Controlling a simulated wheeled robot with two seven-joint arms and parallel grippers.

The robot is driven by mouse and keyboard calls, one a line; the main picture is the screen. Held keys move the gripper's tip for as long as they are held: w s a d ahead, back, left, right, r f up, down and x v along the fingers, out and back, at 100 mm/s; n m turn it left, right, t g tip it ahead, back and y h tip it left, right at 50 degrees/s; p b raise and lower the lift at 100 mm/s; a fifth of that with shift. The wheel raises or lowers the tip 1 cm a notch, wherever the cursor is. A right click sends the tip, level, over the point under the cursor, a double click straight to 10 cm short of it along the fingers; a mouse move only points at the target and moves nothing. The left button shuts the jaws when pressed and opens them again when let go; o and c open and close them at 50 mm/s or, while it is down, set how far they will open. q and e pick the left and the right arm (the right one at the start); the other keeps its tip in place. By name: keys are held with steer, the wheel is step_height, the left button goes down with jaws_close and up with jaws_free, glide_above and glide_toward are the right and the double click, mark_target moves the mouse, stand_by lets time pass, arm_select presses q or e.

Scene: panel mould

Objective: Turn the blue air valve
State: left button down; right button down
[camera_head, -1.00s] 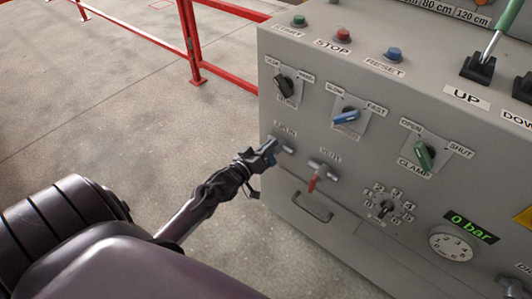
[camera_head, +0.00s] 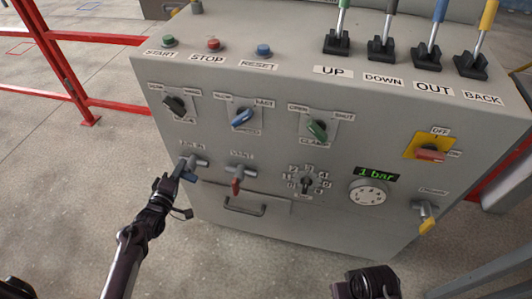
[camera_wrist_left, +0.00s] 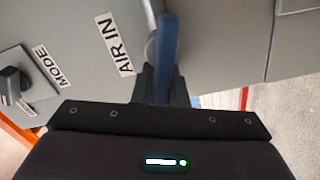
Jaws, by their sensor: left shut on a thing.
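The blue air valve handle (camera_head: 190,178) sits under the AIR IN label at the lower left of the grey panel. In the left wrist view the blue handle (camera_wrist_left: 167,45) stands between the dark fingers. My left gripper (camera_head: 179,174) is shut on this handle, and its fingers hide part of it. The AIR IN label (camera_wrist_left: 115,45) shows beside the handle in the wrist view. A dark part of my right arm (camera_head: 365,284) shows at the bottom edge; whether its fingers are open or shut is unclear.
A red vent valve (camera_head: 236,186) is just right of the blue one. A drawer handle (camera_head: 245,208) is below. A display (camera_head: 376,174) reads 1 bar above a round gauge (camera_head: 369,196). Red railings (camera_head: 60,70) stand at left, with clear floor in front.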

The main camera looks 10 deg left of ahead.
arm_select(q)
steer(key=n, duration=0.1)
steer(key=n+p, duration=0.1)
steer(key=n, duration=0.1)
steer(key=shift+f+n, duration=0.3)
steer(key=shift+f, duration=0.1)
steer(key=c, duration=1.4)
jaws_free()
steer(key=shift+c, duration=0.2)
steer(key=s+p, duration=0.1)
steer(key=s, duration=0.6)
steer(key=shift+s+a, duration=0.3)
steer(key=shift+s, duration=0.1)
steer(key=shift+f, duration=0.1)
